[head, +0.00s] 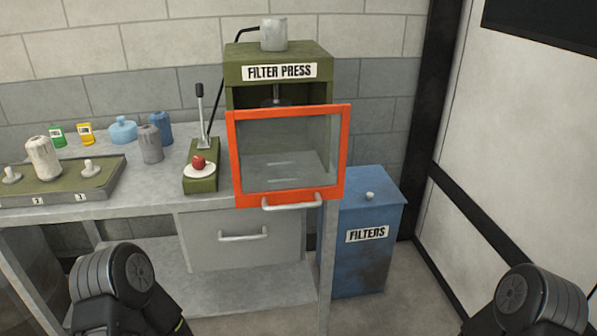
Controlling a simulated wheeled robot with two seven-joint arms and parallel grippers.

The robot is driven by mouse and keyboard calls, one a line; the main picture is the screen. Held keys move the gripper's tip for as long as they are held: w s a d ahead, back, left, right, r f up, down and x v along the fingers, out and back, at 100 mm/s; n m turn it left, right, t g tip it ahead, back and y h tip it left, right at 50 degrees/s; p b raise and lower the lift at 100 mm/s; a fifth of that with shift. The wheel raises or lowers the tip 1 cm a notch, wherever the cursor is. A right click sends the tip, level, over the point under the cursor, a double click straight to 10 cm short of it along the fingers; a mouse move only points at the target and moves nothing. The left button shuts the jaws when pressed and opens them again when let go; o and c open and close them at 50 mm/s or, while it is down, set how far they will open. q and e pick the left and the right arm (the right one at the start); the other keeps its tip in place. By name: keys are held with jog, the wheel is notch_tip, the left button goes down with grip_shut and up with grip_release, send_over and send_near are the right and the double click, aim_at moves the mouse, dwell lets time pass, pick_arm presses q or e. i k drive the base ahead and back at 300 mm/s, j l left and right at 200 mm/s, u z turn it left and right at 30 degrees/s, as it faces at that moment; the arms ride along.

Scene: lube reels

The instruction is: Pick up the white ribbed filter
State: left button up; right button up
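The white ribbed filter (43,158) stands upright on a green-topped tray (108,183) at the left end of the workbench in the head view. It sits between two small pale posts with round bases. Of my arms, only dark joints show, at the lower left and lower right edges. Neither gripper is in view.
A grey ribbed filter (150,144), a blue one (161,127) and a light blue squat one (123,130) stand behind the tray. A lever stand (202,181) with a red knob is to the right, before the filter press (236,152) with its orange-framed door. A blue FILTERS bin (366,268) stands right.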

aim_at(50, 168)
jog(key=u, duration=1.55)
jog(key=j+z, duration=0.1)
jog(key=z, duration=0.3)
jog(key=i+j+z, duration=0.1)
jog(key=z, duration=0.25)
jog(key=j+z, duration=0.15)
jog(key=z, duration=0.25)
jog(key=i+j+z, duration=0.1)
jog(key=z, duration=0.25)
jog(key=j+z, duration=0.2)
jog(key=j, duration=0.35)
jog(key=j+z, duration=0.2)
jog(key=j, duration=0.35)
jog(key=j+z, duration=0.2)
jog(key=j, duration=0.35)
jog(key=k+j+z, duration=0.2)
jog(key=j, duration=0.35)
jog(key=k+j, duration=0.1)
jog(key=j, duration=0.55)
